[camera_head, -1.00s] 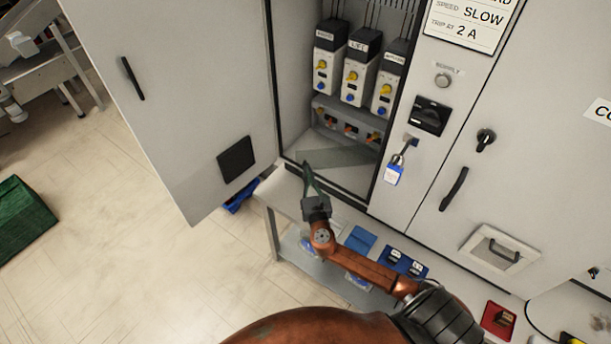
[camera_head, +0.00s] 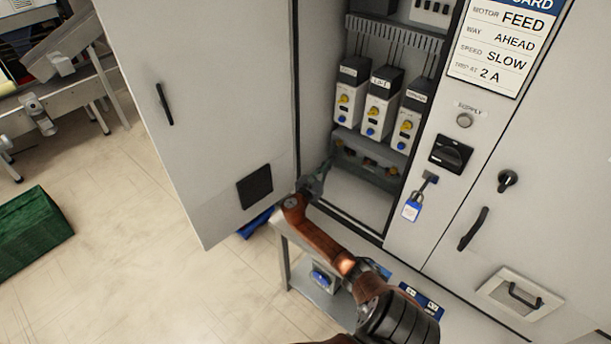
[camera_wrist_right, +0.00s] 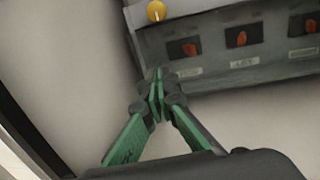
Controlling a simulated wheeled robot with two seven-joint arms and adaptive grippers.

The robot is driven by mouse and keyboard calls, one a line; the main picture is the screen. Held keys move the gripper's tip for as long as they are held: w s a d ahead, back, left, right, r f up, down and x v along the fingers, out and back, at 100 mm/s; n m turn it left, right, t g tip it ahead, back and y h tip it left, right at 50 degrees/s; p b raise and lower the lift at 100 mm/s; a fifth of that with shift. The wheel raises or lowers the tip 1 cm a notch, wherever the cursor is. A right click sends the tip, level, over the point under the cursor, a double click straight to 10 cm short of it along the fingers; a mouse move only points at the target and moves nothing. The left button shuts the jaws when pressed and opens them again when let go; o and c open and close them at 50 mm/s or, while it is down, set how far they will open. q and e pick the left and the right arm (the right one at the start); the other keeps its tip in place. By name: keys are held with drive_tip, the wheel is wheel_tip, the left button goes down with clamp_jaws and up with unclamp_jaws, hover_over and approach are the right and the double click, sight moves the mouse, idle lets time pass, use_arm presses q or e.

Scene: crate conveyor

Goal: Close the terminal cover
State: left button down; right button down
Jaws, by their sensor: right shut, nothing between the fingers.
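The terminal cover (camera_head: 372,176) appears as a smoky see-through panel standing up across the front of the terminal row, below three drive units in the open cabinet. Orange terminals show dimly through it. The terminal row's front (camera_wrist_right: 215,52) also shows in the right wrist view, with dark windows and labels; whether the panel lies fully flat there I cannot tell. My right gripper (camera_head: 325,164) is shut and empty inside the cabinet, at the left end of the cover. In the right wrist view its green fingertips (camera_wrist_right: 156,90) are close to the panel's lower left; contact is unclear. My left gripper is out of view.
The cabinet door (camera_head: 205,110) stands open at left. Three drive units (camera_head: 380,105) hang above the terminals. A switch panel with a blue padlock (camera_head: 411,210) is at right. The compartment floor (camera_head: 355,203) is clear. A low shelf (camera_head: 322,292) stands below.

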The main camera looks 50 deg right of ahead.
drive_tip(key=shift+w+d, duration=0.2)
drive_tip(key=shift+d, duration=0.75)
drive_tip(key=shift+w+r, duration=0.1)
drive_tip(key=shift+r, duration=0.1)
drive_tip(key=shift+d+r, duration=0.1)
drive_tip(key=a+f+p, duration=0.1)
drive_tip(key=a+p, duration=0.2)
drive_tip(key=a, duration=1.1)
drive_tip(key=shift+s+a, duration=0.15)
drive_tip(key=shift+s, duration=0.3)
drive_tip(key=shift+r, duration=0.1)
